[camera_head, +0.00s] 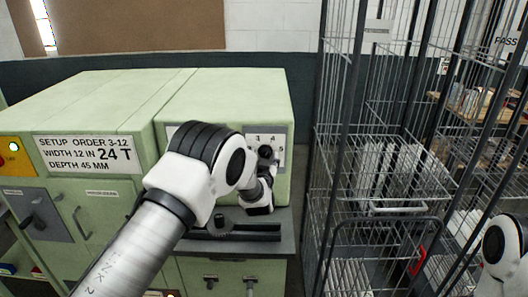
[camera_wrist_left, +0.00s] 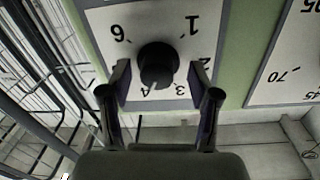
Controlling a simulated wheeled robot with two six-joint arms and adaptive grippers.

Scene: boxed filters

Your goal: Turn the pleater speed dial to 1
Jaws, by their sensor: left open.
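The pleater speed dial (camera_wrist_left: 158,65) is a round black knob on a white plate (camera_wrist_left: 105,25) with numbers around it; the left wrist view shows it upside down. A small pale mark on its rim lies near the 3 and 4. My left gripper (camera_wrist_left: 160,80) is open, with one finger on each side of the knob; I cannot tell whether they touch it. In the head view the dial (camera_head: 265,152) shows just above my left gripper (camera_head: 264,176), and my arm hides part of the plate. My right gripper is out of view.
The green machine (camera_head: 90,100) carries a setup-order sign (camera_head: 88,153) reading "24 T". A dark ledge (camera_head: 285,244) with a black clamp-like part (camera_head: 235,231) lies below the dial. A wire cage (camera_head: 375,205) stands close on the right. A second scale plate (camera_wrist_left: 290,60) is beside the dial plate.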

